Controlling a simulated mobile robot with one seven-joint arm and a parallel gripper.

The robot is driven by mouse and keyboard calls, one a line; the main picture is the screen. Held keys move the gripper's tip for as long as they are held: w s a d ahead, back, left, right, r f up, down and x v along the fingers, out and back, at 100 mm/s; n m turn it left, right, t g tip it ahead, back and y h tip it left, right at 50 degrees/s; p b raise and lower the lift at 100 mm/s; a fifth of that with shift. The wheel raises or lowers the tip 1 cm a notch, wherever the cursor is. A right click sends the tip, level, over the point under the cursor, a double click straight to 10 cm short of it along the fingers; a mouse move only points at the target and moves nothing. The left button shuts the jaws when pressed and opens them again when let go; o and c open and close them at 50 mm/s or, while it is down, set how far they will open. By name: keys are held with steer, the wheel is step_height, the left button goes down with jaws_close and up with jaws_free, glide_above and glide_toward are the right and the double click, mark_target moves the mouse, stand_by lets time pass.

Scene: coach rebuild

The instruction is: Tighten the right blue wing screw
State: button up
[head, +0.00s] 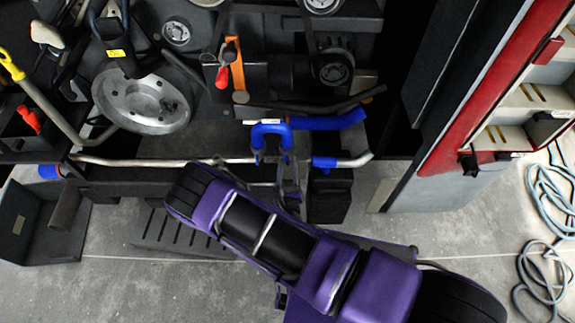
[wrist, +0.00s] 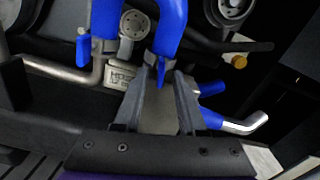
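The right blue wing screw (wrist: 161,72) shows in the wrist view as a narrow blue wing below a grey clamp on the right leg of the blue U-shaped hose (wrist: 171,25). My gripper (wrist: 160,84) has its two grey fingers apart, one on each side of this wing, with a gap visible between them. I cannot tell whether either finger touches it. Another blue wing screw (wrist: 83,48) sits at the left leg's clamp, clear of my fingers. In the head view my gripper (head: 287,172) is just below the blue hose (head: 270,132); the right screw cannot be made out there.
A metal pipe (head: 165,162) runs across below the hose. A straight blue hose (head: 330,121) lies to the right, and a blue-sleeved pipe end (wrist: 240,125) is right of my fingers. A red-edged cabinet (head: 510,85) stands at right.

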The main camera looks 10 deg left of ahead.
steer(key=shift+s, duration=0.1)
steer(key=v, duration=1.7)
steer(key=shift+s, duration=0.15)
steer(key=shift+f, duration=0.1)
